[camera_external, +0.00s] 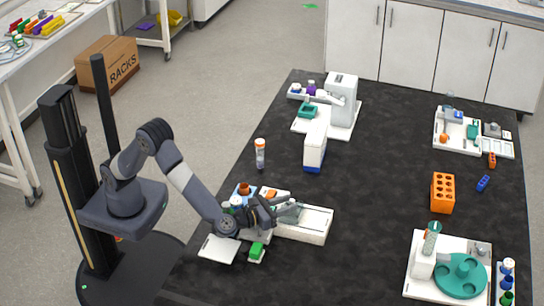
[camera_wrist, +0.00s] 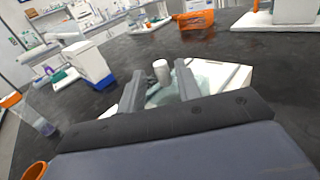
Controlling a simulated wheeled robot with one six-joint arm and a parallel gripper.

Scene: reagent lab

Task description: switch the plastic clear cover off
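My gripper (camera_wrist: 160,72) is at the white open-topped box (camera_external: 308,236) in the front middle of the black table. In the wrist view its two dark fingers stand apart. A pale upright knob (camera_wrist: 161,70) shows between the fingertips; I cannot tell whether they touch it. A clear, slightly greenish cover (camera_wrist: 206,76) lies around and below the fingers, at the white box. In the external view the cover (camera_external: 290,212) is partly hidden by my gripper, at the box's left end.
Beside my gripper are a white tray (camera_external: 218,249) and a green block (camera_external: 257,250). A capped tube (camera_external: 260,154) and a white box with a blue base (camera_external: 315,150) stand behind. An orange rack (camera_external: 442,192) is right.

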